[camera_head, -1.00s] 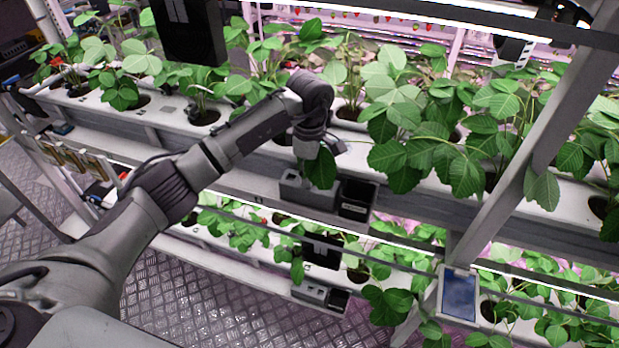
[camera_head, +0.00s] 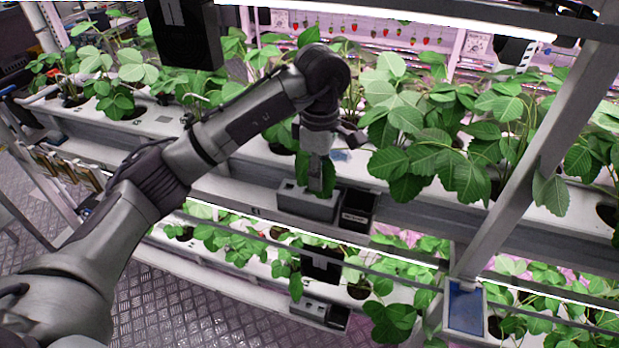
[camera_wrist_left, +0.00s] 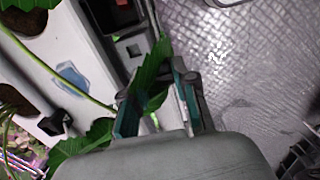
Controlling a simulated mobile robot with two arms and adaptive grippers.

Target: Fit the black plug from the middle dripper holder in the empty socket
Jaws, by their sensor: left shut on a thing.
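My left gripper (camera_head: 318,172) points down just above the grey block (camera_head: 308,204) on the front of the upper rack. In the left wrist view its fingers (camera_wrist_left: 160,92) stand apart around a thing that I cannot make out, because a green leaf (camera_wrist_left: 153,75) covers the space between them. The grey block's square opening (camera_wrist_left: 134,49) shows just beyond the fingertips. I cannot make out the black plug. A small black holder-like piece (camera_wrist_left: 54,122) sits on the white gutter, beside a pale blue patch (camera_wrist_left: 72,76). My right gripper is not in view.
A black box (camera_head: 358,207) adjoins the grey block on its right. Strawberry plants (camera_head: 440,130) crowd the upper white gutter, and their leaves hang near the gripper. A slanted grey post (camera_head: 535,150) stands at right. A lower rack row (camera_head: 240,255) runs beneath.

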